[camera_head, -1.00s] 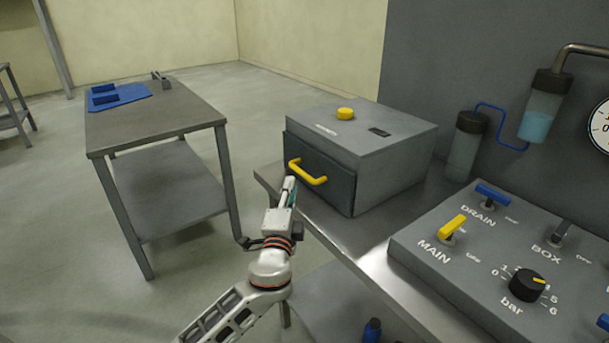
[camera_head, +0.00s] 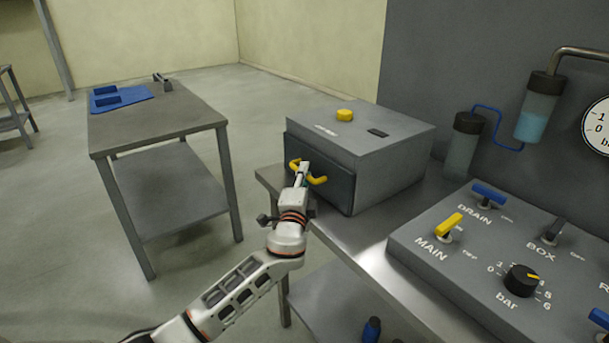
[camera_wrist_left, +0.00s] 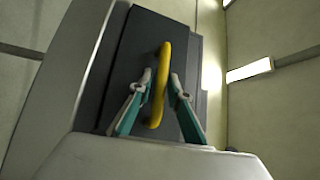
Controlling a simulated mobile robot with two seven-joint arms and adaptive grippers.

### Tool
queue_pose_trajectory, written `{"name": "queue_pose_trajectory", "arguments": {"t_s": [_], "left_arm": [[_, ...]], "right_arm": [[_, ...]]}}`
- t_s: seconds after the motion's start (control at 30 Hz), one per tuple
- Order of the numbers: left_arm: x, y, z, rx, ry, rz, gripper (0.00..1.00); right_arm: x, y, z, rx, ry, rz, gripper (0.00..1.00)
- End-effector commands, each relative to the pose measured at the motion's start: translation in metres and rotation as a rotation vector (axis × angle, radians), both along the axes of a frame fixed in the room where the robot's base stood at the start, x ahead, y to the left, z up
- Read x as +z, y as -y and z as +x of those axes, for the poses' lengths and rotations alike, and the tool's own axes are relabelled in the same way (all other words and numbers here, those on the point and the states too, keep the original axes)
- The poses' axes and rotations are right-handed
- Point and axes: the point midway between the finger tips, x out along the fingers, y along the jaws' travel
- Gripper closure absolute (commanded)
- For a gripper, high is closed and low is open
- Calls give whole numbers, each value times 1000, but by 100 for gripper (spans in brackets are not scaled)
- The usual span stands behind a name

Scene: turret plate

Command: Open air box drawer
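The air box (camera_head: 393,160) is a grey box on the bench, with a dark drawer front (camera_head: 335,188) that looks shut. A yellow bar handle (camera_head: 319,180) sits on that front. My left gripper (camera_head: 304,168) is at the middle of the handle and hides part of it. In the left wrist view, the handle (camera_wrist_left: 162,70) lies between the two fingers of the left gripper (camera_wrist_left: 161,80). The fingers stand apart, one on each side, with a small gap still showing. My right gripper is not in view.
A yellow button (camera_head: 344,115) is on the box top. A valve panel (camera_head: 440,268) with levers and a bar knob lies on the bench (camera_head: 350,238) at right. A side table (camera_head: 160,125) with a blue mat (camera_head: 138,93) stands left. Open floor separates the tables.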

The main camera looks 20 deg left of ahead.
Motion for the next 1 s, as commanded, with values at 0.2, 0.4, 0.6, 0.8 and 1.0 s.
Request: {"name": "queue_pose_trajectory", "arguments": {"t_s": [0.2,0.4,0.6,0.8,1.0], "left_arm": [[0,0,0,0,0,0,95],[0,0,0,0,0,0,100],[1,-8,-11,0,-1,-1,100],[0,-35,-45,1,-3,0,100],[0,-69,-90,0,-3,1,100]], "right_arm": [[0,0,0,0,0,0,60],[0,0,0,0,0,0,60],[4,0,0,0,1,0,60],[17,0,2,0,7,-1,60],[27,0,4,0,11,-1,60]]}}
